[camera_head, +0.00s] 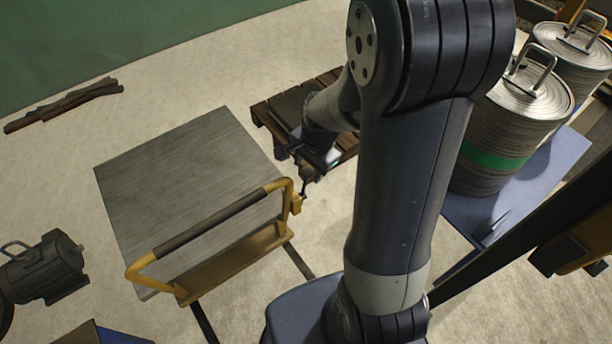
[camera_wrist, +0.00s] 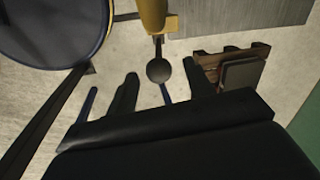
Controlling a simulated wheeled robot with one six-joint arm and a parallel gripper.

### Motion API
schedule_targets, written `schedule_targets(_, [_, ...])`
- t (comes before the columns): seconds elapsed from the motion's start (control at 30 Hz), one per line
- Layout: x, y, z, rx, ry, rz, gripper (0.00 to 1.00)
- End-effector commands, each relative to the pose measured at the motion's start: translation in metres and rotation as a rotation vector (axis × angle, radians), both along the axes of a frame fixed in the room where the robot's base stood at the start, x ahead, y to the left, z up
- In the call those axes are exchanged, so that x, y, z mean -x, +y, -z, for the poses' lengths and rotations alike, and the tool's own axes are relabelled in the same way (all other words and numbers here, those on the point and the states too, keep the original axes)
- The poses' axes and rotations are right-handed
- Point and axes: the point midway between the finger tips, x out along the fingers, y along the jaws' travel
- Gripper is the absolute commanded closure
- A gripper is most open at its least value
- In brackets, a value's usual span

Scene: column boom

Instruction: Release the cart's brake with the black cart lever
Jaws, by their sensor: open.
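The cart (camera_head: 190,185) has a grey metal top and a yellow push handle (camera_head: 147,262) with a dark grip bar. The black cart lever (camera_head: 304,188) stands at a small yellow bracket by the handle's right end. In the wrist view its round black knob (camera_wrist: 158,71) shows below the yellow post (camera_wrist: 153,14). My gripper (camera_head: 298,170) is at the cart's right side, close to the lever. In the wrist view my open gripper (camera_wrist: 160,92) has a finger to each side of the knob, with gaps on both sides. I cannot tell the depth between fingers and knob.
A wooden pallet (camera_head: 268,118) with a dark panel lies behind my gripper; it also shows in the wrist view (camera_wrist: 208,69). Metal drums (camera_head: 487,170) stand on a blue platform at right. A dark motor (camera_head: 45,268) is at left.

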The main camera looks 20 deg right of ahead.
Motion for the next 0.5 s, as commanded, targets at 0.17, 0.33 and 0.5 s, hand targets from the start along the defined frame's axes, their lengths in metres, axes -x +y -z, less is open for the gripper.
schedule_targets(0.17, [-0.004,0.003,0.03,-0.001,0.003,0.002,0.5])
schedule_targets(0.33, [-0.007,0.004,0.044,0.0,0.001,0.0,0.5])
schedule_targets(0.5, [-0.008,0.004,0.047,0.0,-0.001,0.0,0.5])
